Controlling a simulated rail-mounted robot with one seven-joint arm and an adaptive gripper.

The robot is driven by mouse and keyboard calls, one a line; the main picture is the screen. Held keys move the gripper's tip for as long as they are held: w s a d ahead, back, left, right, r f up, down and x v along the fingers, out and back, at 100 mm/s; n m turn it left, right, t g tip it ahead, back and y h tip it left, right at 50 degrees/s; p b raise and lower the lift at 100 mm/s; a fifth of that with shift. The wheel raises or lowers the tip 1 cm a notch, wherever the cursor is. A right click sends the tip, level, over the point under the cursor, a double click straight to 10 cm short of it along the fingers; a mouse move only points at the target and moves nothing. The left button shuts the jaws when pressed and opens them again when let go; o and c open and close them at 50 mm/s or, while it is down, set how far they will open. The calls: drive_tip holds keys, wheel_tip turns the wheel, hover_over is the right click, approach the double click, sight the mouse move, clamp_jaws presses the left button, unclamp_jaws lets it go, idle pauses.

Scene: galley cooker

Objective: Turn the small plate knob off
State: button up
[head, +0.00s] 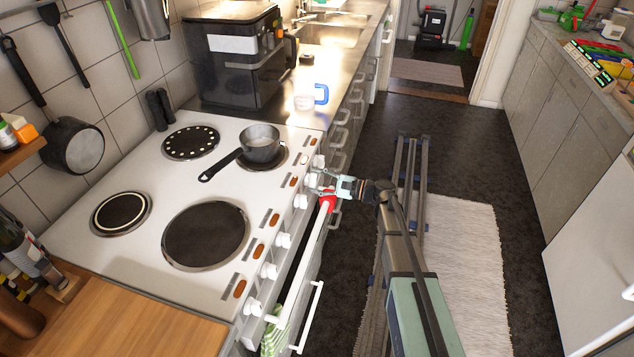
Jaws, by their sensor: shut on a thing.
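The white cooker (136,179) has a row of white knobs along its front edge. My gripper (321,184) is at the far part of this row, beside the front panel. It is shut on a white knob (312,180), whose pointer is too small to read. Another knob (318,161) is just beyond it and a nearer knob (300,201) is free. A small dark saucepan (262,146) stands on the far right plate (280,158). The frame does not show which knob belongs to which plate.
The white oven rail (312,252) runs below the knobs, with a red item (327,203) near its far end and a green striped towel (273,334) at its near end. The saucepan handle (219,167) points left. The aisle rug (465,255) lies to the right.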

drive_tip(key=shift+f+b, duration=0.15)
drive_tip(key=shift+b, duration=0.15)
drive_tip(key=n+b, duration=0.8)
drive_tip(key=b, duration=0.6)
drive_tip(key=shift+n, duration=0.4)
drive_tip(key=o, duration=1.2)
drive_tip(key=shift+c, duration=0.2)
